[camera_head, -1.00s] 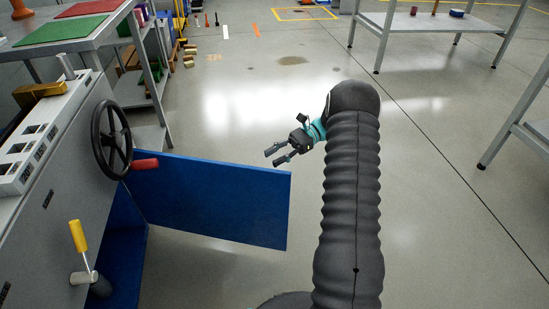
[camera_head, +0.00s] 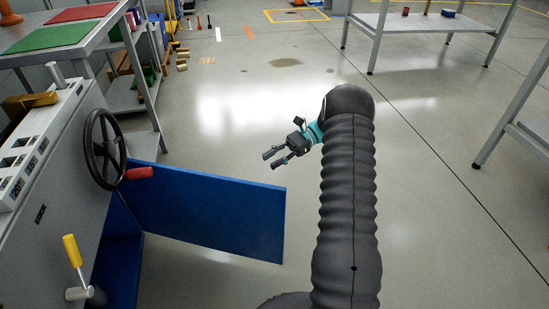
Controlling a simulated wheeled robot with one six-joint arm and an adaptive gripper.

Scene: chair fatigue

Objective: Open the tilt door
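The blue tilt door (camera_head: 210,212) stands swung out from the grey machine cabinet (camera_head: 50,220) on the left, reaching into the room. Blue inner walls (camera_head: 120,255) of the opening show beside it. My gripper (camera_head: 271,159) is above the door's far right end in the picture, with its two fingers apart and nothing between them. It appears apart from the door. My arm comes in from the bottom, right of the door.
The cabinet carries a black handwheel (camera_head: 104,149) with a red handle (camera_head: 139,173) and a lever with a yellow grip (camera_head: 72,250). A workbench (camera_head: 85,50) stands behind it; grey tables (camera_head: 430,22) stand at right. The middle floor is clear.

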